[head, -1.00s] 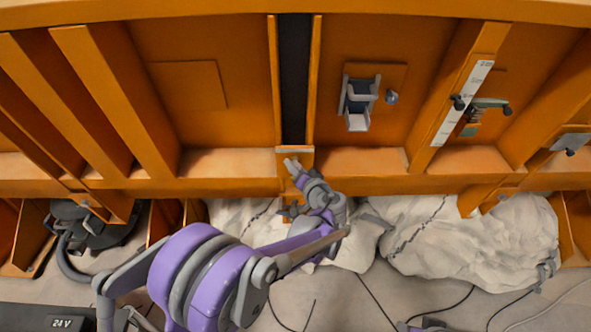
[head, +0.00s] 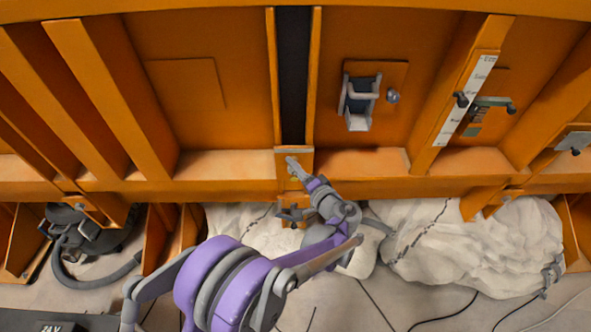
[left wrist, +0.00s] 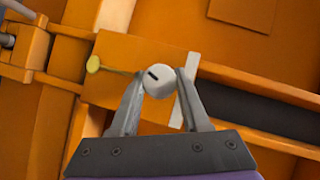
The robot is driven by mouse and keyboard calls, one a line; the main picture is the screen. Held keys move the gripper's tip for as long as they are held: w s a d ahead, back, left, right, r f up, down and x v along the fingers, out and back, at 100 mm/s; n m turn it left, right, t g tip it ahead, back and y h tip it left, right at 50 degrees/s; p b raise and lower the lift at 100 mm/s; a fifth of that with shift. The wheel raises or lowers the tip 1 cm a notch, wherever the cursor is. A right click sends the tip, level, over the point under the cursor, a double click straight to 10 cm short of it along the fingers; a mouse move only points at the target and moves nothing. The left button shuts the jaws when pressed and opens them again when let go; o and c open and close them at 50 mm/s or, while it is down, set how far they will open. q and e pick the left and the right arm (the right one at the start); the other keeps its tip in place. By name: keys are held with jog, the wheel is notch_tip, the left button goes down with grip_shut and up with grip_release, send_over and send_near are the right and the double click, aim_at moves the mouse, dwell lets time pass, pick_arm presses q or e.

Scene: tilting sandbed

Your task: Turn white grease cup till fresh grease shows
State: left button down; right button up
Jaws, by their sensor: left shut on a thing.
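The white grease cup (left wrist: 159,79) shows in the left wrist view as a small round cap with a dark slot, slightly tilted from level. My left gripper (left wrist: 160,82) is shut on it, one finger on each side. In the head view my left gripper (head: 293,168) reaches the small orange block below the dark vertical channel; the cup cannot be made out clearly there. A yellow round piece (left wrist: 93,63) on a thin stem sits left of the cup in the wrist view. I cannot tell whether it is grease. My right gripper is not in view.
Orange ribs and a ledge (head: 225,168) surround the cup. A grey latch-like fitting (head: 359,100) and a lever beside a white scale strip (head: 468,98) stand to the right. White lumpy sacking (head: 480,245) and dark cables lie below.

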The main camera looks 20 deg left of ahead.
pick_arm(q)
jog(key=shift+c, duration=1.9)
grip_release()
jog(key=b+v, duration=0.1)
jog(key=v, duration=0.9)
jog(key=shift+s+d, duration=0.25)
jog(key=shift+s, duration=0.1)
